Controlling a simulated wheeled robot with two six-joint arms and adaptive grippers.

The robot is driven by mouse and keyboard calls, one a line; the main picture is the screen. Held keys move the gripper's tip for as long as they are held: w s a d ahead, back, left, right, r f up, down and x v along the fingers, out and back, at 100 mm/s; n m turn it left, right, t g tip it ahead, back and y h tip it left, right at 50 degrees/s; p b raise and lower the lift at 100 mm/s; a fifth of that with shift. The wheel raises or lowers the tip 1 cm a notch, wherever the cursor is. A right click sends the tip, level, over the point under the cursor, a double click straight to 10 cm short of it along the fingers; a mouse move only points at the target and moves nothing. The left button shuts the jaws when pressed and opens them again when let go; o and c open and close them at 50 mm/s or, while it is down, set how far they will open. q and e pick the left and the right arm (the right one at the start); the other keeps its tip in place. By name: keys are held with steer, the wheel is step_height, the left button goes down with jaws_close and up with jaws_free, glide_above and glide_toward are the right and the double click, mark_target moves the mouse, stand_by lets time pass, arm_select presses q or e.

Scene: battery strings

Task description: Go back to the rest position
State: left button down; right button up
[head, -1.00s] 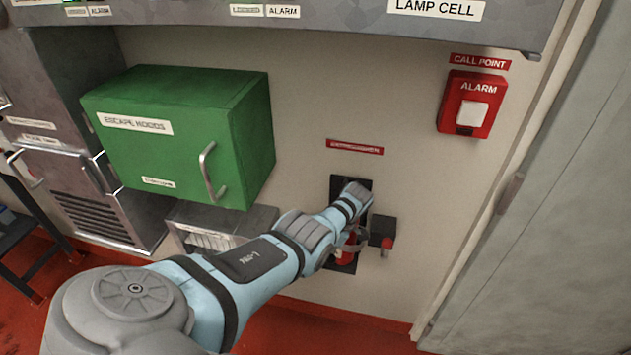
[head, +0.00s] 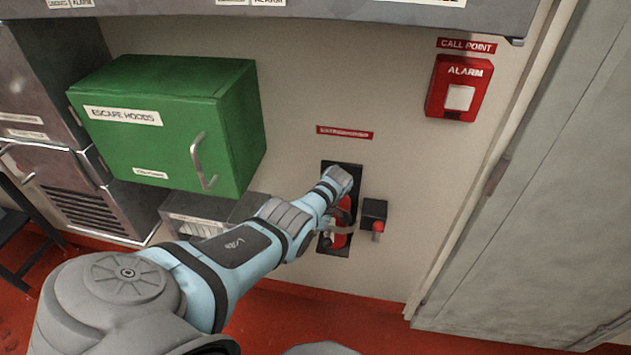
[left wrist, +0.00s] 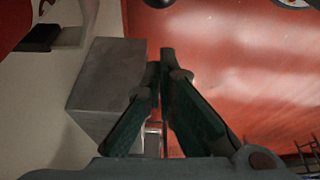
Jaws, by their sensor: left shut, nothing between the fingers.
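My left arm reaches from the lower left across the head view towards the wall, its far end in front of the red extinguisher (head: 341,232) on a black backing plate (head: 329,246). The arm covers part of the extinguisher. The jaws of my left gripper are hidden in the head view. In the left wrist view my left gripper (left wrist: 166,54) is shut with its fingertips together and nothing between them. It points down over the red floor (left wrist: 235,75), beside a grey box (left wrist: 105,85). My right gripper is not in view.
A green escape hoods cabinet (head: 165,120) juts from the wall at left, above a grey unit (head: 215,212). A small black box with a red knob (head: 375,212) is right of the extinguisher. A red alarm call point (head: 457,88) is higher up. A grey door panel (head: 540,200) stands at right.

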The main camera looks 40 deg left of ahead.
arm_select(q)
steer(key=s+a+p+v, duration=0.1)
steer(key=p+v, duration=0.3)
steer(key=v, duration=0.5)
steer(key=s+d+f+m+t+h, duration=0.1)
steer(key=s+d+f+m, duration=0.2)
steer(key=s+f+m, duration=0.8)
steer(key=s+d+f+m+t, duration=0.1)
steer(key=s+d+f+m, duration=0.25)
steer(key=s+f, duration=0.75)
steer(key=s+d+f+m, duration=0.1)
steer(key=s+f+m, duration=0.2)
steer(key=s, duration=0.3)
steer(key=s+d+f+m+t+h, duration=0.1)
steer(key=s+d+f+m, duration=0.1)
steer(key=s, duration=0.4)
steer(key=s+d+f+m, duration=0.1)
steer(key=s+f+m, duration=0.3)
steer(key=s+m, duration=0.1)
steer(key=shift+s+d+h, duration=0.25)
steer(key=shift+s+h, duration=0.05)
steer(key=shift+s, duration=0.6)
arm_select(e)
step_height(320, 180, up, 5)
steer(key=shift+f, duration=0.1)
arm_select(q)
steer(key=shift+m, duration=0.25)
